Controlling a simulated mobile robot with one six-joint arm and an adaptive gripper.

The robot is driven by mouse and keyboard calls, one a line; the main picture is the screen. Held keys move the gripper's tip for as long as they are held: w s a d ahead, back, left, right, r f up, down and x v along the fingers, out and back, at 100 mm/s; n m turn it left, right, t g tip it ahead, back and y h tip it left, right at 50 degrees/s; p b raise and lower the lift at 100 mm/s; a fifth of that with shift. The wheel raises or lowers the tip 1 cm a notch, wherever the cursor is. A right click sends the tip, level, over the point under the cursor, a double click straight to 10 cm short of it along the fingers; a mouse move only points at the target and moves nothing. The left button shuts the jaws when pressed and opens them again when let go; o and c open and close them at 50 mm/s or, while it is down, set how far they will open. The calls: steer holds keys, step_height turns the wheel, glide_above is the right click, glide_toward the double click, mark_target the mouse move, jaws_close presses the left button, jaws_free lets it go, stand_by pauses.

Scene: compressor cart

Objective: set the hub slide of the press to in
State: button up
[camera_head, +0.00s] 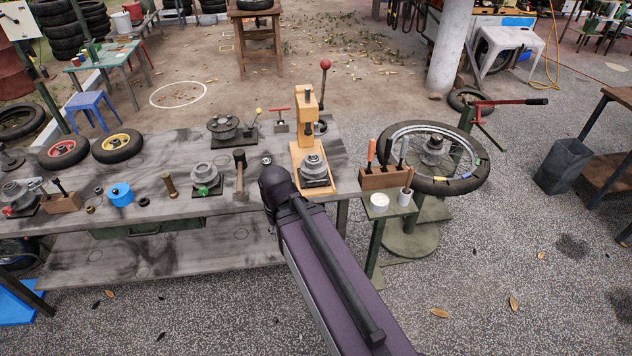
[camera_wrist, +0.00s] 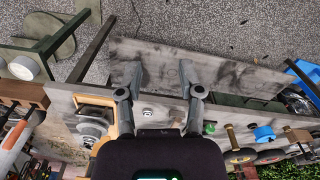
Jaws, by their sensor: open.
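The press (camera_head: 306,128) is a yellow-orange frame with a ram at the top, standing near the right end of the grey workbench (camera_head: 225,215). A red-knobbed lever (camera_head: 325,66) rises behind it. A grey hub (camera_head: 313,165) sits on a dark plate, the apparent hub slide (camera_head: 319,183), at the front of the press base. I cannot tell how far the slide is in. In the wrist view the press (camera_wrist: 122,112) and the hub (camera_wrist: 93,123) are left of my gripper (camera_wrist: 158,78), which is open and empty over the bench edge. My arm hides the gripper in the head view.
A tool block (camera_head: 383,180) with upright handles and a spoked wheel (camera_head: 432,158) stand right of the press. A mallet (camera_head: 240,172), a second hub (camera_head: 205,176) and a blue container (camera_head: 121,194) are on the bench to the left. Paved floor in front is open.

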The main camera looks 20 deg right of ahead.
mark_target(314, 171)
steer(key=shift+w+f, duration=0.1)
steer(key=w+d+f+n+h+b, duration=0.3)
steer(key=w+d+f+h+b, duration=0.45)
steer(key=w+b, duration=0.45)
steer(key=w+d+f+n+h+b, duration=0.2)
steer(key=w+n+h+b, duration=0.2)
steer(key=w+h+b, duration=0.4)
steer(key=w+b, duration=0.4)
steer(key=w, duration=0.1)
steer(key=shift+w+t, duration=0.25)
steer(key=shift+t, duration=0.05)
steer(key=shift+d, duration=0.15)
steer(key=b+x, duration=0.3)
steer(key=x, duration=1)
steer(key=shift+d, duration=0.25)
